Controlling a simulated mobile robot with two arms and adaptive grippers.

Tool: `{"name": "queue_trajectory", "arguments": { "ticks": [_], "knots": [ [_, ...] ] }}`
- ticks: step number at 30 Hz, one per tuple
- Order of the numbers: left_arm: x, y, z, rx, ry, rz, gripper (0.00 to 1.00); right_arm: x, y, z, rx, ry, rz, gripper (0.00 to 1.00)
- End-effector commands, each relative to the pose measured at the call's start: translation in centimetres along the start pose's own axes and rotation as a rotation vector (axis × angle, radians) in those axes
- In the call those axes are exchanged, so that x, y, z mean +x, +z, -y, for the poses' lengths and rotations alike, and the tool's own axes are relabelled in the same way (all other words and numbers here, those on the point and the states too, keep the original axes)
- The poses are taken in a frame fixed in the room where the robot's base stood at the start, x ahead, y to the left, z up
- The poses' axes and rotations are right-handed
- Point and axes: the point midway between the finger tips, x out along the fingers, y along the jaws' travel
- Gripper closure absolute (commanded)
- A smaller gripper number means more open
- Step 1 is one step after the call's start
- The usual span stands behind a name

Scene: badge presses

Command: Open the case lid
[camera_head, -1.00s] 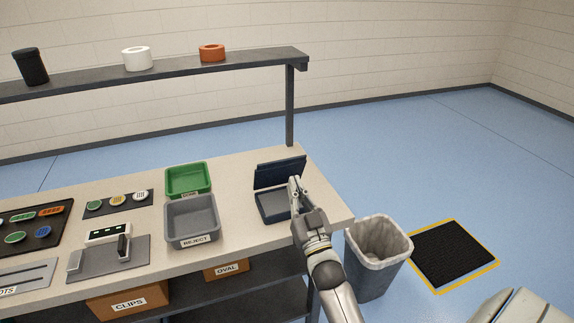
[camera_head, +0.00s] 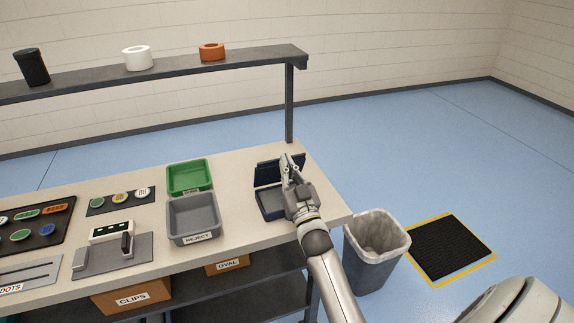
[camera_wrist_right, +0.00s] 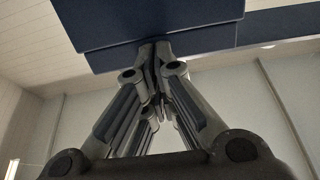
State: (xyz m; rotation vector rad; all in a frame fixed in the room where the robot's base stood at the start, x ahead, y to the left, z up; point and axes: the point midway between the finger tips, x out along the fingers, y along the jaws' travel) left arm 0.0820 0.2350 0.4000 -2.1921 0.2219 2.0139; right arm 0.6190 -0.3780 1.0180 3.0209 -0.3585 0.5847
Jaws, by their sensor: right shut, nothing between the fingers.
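The case (camera_head: 270,204) is dark blue and stands near the right end of the bench. My left gripper is not in view.
A grey REJECT tray (camera_head: 193,226) and a green tray (camera_head: 190,190) stand left of the case. A bin (camera_head: 375,270) stands on the floor off the bench's right end. A shelf (camera_head: 200,75) runs above the bench's back.

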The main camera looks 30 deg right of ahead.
Motion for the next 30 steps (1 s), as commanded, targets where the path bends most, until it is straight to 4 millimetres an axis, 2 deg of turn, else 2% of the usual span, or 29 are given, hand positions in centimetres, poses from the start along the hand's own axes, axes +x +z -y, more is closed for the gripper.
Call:
{"name": "queue_trajectory", "arguments": {
  "ticks": [1,8,10,15,30],
  "knots": [
    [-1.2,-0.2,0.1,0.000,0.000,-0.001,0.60,0.5,-0.8,0.0,0.000,-0.001,0.013,1.00],
    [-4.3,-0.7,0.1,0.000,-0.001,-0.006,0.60,2.5,-1.1,0.0,-0.002,-0.002,0.102,1.00],
    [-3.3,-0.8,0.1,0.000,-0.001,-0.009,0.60,3.7,-0.3,0.0,-0.001,-0.001,0.105,1.00],
    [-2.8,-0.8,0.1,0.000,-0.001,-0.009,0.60,5.2,-0.1,0.1,-0.001,-0.001,0.106,1.00],
    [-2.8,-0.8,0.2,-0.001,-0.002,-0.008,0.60,5.3,-0.2,0.1,-0.001,-0.001,0.106,1.00]
  ]
}}
